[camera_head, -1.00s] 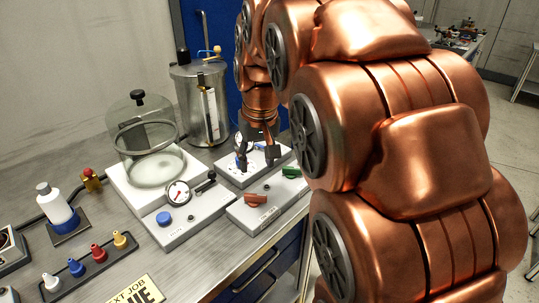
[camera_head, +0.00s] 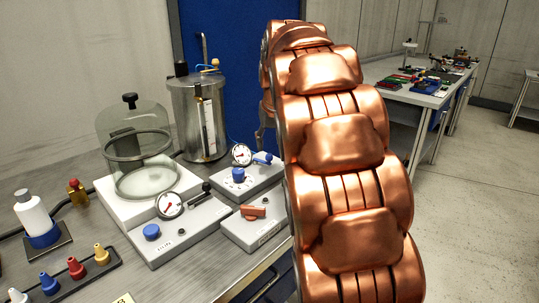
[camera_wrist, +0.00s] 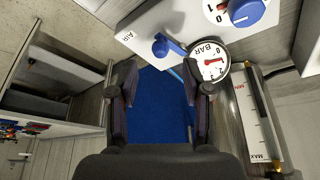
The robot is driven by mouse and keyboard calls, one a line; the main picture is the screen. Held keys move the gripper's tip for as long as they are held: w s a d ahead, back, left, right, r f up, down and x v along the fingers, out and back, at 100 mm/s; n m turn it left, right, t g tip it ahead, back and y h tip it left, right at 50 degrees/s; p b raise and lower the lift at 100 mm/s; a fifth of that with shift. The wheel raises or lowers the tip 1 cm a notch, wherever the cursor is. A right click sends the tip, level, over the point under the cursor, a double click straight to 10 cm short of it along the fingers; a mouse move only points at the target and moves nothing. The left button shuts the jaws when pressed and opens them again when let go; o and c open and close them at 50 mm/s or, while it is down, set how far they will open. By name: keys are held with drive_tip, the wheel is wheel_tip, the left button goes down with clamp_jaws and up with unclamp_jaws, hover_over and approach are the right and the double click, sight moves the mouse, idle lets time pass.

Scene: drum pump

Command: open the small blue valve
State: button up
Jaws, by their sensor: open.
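The small blue valve (camera_head: 262,158) has a short blue lever beside a round gauge (camera_head: 241,154) on the back-right grey box (camera_head: 262,180). In the wrist view the small blue valve (camera_wrist: 160,47) shows beyond my fingertips, left of the BAR gauge (camera_wrist: 210,62), on the panel marked AIR. A larger round blue knob (camera_wrist: 246,10) sits on the same box, marked 0 and 1; it also shows in the head view (camera_head: 238,174). My gripper (camera_wrist: 160,82) is open and empty, apart from the valve. In the head view my arm hides most of it.
A metal tank (camera_head: 198,115) stands behind the box. Colored plugs (camera_head: 76,267) and a bottle (camera_head: 33,215) stand at left. Open floor lies at right.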

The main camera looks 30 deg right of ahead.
sight(269, 155)
drive_tip(key=x, duration=0.4)
drive_tip(key=shift+w+f, duration=0.15)
drive_tip(key=shift+f, duration=0.25)
drive_tip(key=shift+c, duration=0.4)
clamp_jaws()
